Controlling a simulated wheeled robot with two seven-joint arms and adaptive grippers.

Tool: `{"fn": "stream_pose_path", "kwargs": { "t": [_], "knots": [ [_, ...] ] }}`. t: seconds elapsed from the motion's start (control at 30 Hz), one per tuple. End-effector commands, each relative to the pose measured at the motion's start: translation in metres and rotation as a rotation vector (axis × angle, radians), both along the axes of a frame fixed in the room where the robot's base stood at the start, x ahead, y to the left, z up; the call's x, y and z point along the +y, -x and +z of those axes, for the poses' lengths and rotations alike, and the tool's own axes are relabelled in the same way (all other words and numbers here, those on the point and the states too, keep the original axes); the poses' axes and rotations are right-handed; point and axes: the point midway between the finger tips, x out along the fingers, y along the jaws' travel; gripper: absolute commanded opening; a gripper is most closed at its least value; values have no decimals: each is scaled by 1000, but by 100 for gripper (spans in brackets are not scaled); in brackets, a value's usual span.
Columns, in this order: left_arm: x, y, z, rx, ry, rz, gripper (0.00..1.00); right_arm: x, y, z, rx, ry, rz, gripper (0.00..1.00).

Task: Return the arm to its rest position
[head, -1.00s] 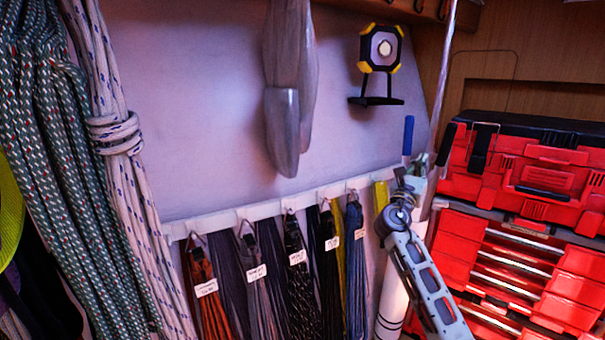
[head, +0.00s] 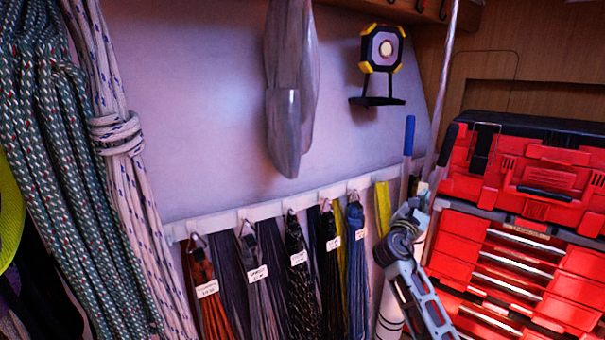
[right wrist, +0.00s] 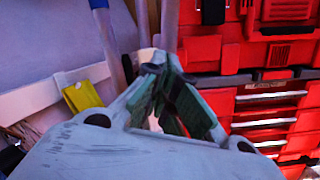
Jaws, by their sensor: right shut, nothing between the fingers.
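My right gripper (head: 414,208) shows at the right of the head view, pointing up, with my grey arm running down to the bottom edge. It is in front of the gap between the hanging line rack and the red toolboxes. In the right wrist view its fingers (right wrist: 160,74) converge with their tips together and nothing between them. My left gripper is out of view.
Labelled coiled lines (head: 299,275) hang from a white rail (head: 265,211). Thick rope coils (head: 60,170) hang at left. Red toolboxes (head: 545,192) stand close at right. A blue-ended pole (head: 409,137) rises behind the gripper. A work light (head: 382,48) is above.

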Motion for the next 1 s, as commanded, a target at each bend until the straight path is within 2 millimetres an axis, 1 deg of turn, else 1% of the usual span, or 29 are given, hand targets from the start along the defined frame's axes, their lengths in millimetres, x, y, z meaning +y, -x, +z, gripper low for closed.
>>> {"fn": "stream_pose_path", "kwargs": {
  "t": [0.03,0.1,0.27,0.5,0.7,0.77,1.0],
  "knots": [
    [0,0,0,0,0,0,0,0,6,-17,-2,-61,11,0],
    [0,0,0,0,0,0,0,1,14,-38,-11,-157,26,0],
    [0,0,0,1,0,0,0,3,36,-84,-32,-374,43,0],
    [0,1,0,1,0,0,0,9,73,-149,-60,-697,33,0],
    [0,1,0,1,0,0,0,18,110,-199,-81,-958,-9,0],
    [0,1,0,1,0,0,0,21,121,-213,-88,-1034,-28,0],
    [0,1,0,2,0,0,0,36,172,-263,-115,-1328,-134,0]
  ]
}}
